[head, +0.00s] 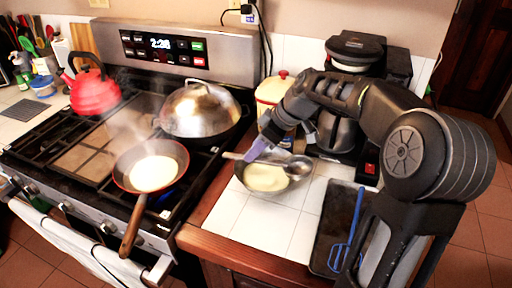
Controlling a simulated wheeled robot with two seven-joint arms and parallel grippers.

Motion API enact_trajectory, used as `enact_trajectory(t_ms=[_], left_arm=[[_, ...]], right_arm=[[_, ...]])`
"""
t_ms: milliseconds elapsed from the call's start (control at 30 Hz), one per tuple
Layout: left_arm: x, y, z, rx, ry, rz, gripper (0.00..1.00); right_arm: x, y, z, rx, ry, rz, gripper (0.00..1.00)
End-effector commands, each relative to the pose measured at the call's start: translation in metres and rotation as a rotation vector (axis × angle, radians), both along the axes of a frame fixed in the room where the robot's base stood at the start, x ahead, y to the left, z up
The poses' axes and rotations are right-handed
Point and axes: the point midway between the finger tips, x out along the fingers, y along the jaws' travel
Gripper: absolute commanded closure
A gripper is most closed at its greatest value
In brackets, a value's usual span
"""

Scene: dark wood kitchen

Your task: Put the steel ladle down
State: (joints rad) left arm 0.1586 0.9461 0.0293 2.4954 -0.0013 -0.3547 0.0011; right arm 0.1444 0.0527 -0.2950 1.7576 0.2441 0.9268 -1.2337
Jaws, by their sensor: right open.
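The steel ladle (298,168) lies across a metal bowl of pale batter (240,178) on the white tiled counter. Its round cup is at the bowl's right side, and its handle runs left toward the bowl's far rim. My right gripper (254,152), with purple fingertips, is open at the handle, above the far left of the bowl. The fingers hide part of the handle, and I cannot tell whether they touch it. My left gripper is not in view.
Left of the counter, a steaming pan of batter (153,173), a domed steel lid (200,112) and a red kettle (94,90) stand on the stove. A coffee maker (338,132) stands behind the bowl. A dark tray (328,235) with a blue utensil (356,215) lies front right. Tiles before the bowl are clear.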

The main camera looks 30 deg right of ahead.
Motion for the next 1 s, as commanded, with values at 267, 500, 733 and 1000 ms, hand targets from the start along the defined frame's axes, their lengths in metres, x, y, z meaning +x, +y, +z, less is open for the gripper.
enact_trajectory(t_ms=[267, 500, 733, 1000], left_arm=[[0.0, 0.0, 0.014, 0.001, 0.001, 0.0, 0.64], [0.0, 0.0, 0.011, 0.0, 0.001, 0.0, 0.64], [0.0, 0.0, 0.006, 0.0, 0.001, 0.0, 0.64], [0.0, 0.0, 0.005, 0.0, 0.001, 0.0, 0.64]], right_arm=[[0.0, 0.0, 0.012, 0.0, 0.0, 0.0, 0.6], [-0.015, -0.012, 0.042, -0.002, -0.005, -0.003, 0.6], [-0.038, -0.027, 0.085, -0.001, -0.003, -0.002, 0.6], [-0.052, -0.036, 0.112, 0.0, 0.0, 0.0, 0.6]])
